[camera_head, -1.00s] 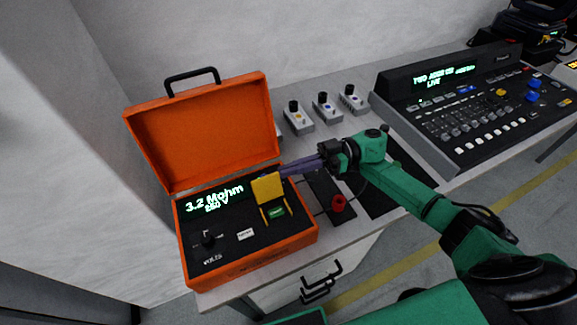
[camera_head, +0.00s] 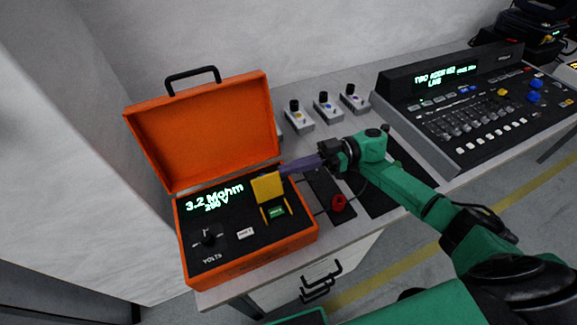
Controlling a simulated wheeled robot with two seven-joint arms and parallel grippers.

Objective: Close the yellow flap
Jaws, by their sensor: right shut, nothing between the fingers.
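The yellow flap (camera_head: 267,187) stands raised on the panel of the orange instrument case (camera_head: 262,268). A small green button (camera_head: 277,211) shows uncovered in front of it, between yellow side pieces. My right gripper (camera_head: 284,172) is shut, with its purple-grey fingers pointing left. The fingertips are just behind the flap's upper right edge; I cannot tell whether they touch it. My left gripper is not in view.
The case's orange lid (camera_head: 203,130) stands open behind the panel. A red knob (camera_head: 338,203) sits on the table right of the case. Several small grey switch boxes (camera_head: 299,120) stand behind, and a lighting console (camera_head: 470,110) is at the right.

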